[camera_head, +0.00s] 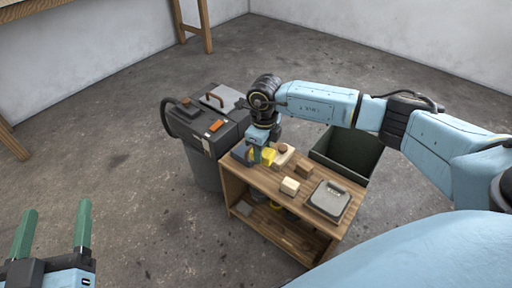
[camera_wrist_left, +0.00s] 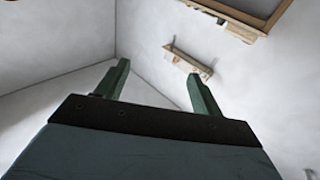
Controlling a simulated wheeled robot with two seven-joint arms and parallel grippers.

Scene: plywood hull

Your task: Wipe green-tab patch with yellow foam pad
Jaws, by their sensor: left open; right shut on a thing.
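My right gripper (camera_head: 262,155) is at the far left end of a small wooden bench, its fingers shut on the yellow foam pad (camera_head: 270,153). The pad is partly hidden by the gripper and is at or just above the bench top; I cannot tell if it touches. My left gripper (camera_head: 53,232) is open and empty at the lower left, over bare floor. Its two green fingers also show apart in the left wrist view (camera_wrist_left: 157,75). I cannot make out a green-tab patch in either view.
The wooden bench (camera_head: 318,225) holds a light block (camera_head: 290,186), a brown block (camera_head: 304,170) and a grey flat case (camera_head: 328,200). A dark bin (camera_head: 342,152) stands behind it. A grey and black machine (camera_head: 205,150) stands left. Floor at left is clear.

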